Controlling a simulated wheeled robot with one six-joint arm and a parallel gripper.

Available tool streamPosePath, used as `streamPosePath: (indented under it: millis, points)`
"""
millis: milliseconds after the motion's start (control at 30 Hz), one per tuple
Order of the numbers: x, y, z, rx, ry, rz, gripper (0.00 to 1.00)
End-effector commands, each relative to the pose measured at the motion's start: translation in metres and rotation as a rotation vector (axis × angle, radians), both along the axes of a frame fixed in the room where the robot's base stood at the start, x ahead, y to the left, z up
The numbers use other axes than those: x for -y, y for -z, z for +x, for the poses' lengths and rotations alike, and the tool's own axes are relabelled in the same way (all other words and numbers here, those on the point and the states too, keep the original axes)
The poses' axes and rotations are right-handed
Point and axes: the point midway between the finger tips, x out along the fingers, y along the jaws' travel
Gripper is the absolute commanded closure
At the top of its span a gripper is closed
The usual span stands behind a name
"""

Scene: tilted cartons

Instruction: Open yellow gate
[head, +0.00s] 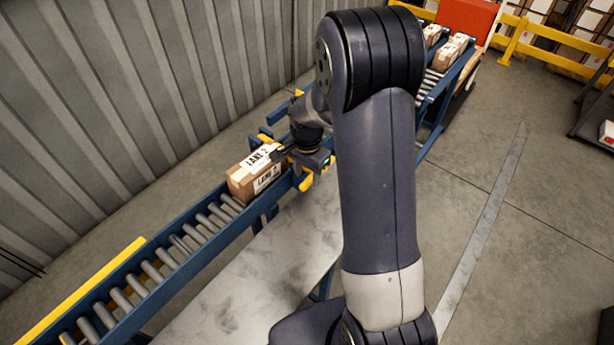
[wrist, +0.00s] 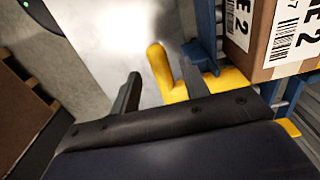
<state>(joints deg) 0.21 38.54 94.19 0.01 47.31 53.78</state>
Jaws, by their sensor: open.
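The yellow gate shows in the wrist view as a yellow bar (wrist: 226,79) with an upright, round-ended handle (wrist: 158,66). My gripper (wrist: 160,74) is open, with one dark finger on each side of this handle; I cannot tell whether either finger touches it. In the head view, my gripper (head: 287,158) is low over the conveyor's near side, beside the carton, and its fingers are hard to make out. Yellow parts (head: 306,183) show just below it. My arm and gripper hide most of the gate there.
A brown carton labelled "LANE 2" (head: 242,186) sits on the blue roller conveyor (head: 160,262), left of my gripper; it also shows in the wrist view (wrist: 262,68). More cartons (head: 449,55) stand farther up the line. A corrugated wall (head: 120,90) runs behind.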

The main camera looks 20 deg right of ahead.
Motion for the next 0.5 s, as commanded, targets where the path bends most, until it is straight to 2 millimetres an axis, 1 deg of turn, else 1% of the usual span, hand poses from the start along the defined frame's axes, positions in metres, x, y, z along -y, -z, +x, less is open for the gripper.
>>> streamPosePath:
  millis: [33,100,200,500]
  points:
    - [0.0,0.006,0.0,-0.002,0.0,0.0,0.56]
    - [0.0,0.013,0.0,-0.002,0.0,0.0,0.56]
    - [0.0,0.019,0.0,0.0,0.0,0.0,0.56]
    - [0.0,0.021,0.0,0.0,0.0,0.0,0.56]
